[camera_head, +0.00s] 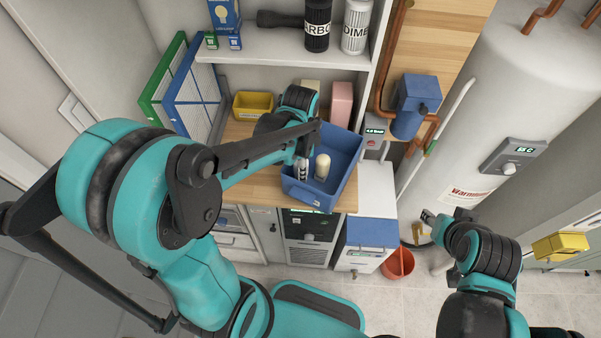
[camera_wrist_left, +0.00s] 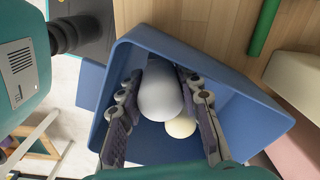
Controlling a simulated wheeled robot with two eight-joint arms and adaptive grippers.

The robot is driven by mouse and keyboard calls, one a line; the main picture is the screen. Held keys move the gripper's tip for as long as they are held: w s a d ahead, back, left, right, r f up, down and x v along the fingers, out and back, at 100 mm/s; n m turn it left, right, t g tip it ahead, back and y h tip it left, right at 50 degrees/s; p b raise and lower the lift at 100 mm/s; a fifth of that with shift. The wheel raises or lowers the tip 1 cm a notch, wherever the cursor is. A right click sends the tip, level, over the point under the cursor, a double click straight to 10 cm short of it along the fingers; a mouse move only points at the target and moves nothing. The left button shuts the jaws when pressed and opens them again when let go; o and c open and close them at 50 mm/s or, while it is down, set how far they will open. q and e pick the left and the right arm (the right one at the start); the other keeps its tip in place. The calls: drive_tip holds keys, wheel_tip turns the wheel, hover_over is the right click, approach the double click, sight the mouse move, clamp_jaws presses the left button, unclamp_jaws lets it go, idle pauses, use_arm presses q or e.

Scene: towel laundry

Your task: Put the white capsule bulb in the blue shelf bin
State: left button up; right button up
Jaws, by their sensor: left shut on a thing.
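The white capsule bulb (camera_wrist_left: 160,95) is between the two fingers of my left gripper (camera_wrist_left: 164,118) in the left wrist view. The gripper is shut on it, inside the outline of the blue shelf bin (camera_wrist_left: 268,113). In the head view my left gripper (camera_head: 303,160) reaches down into the open bin (camera_head: 336,193), near its left side. A cream rounded bulb (camera_head: 322,167) is in the bin beside the gripper; it also shows in the wrist view (camera_wrist_left: 181,127), partly hidden behind the white bulb. Whether the held bulb touches the bin floor is unclear. My right gripper (camera_head: 428,218) is low at right, away from the bin.
The bin sits on a wooden counter (camera_head: 262,188). A yellow bin (camera_head: 252,106), a pink box (camera_head: 341,103) and framed filters (camera_head: 190,95) stand behind it. A shelf (camera_head: 285,48) overhangs the back. A water heater (camera_head: 500,90) stands at right, above an orange bucket (camera_head: 398,263).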

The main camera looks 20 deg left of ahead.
use_arm(q)
drive_tip(key=shift+f, duration=1.35)
drive_tip(key=shift+b, duration=0.35)
drive_tip(key=shift+f, duration=0.2)
drive_tip(key=o, duration=0.9)
drive_tip(key=shift+r, duration=0.1)
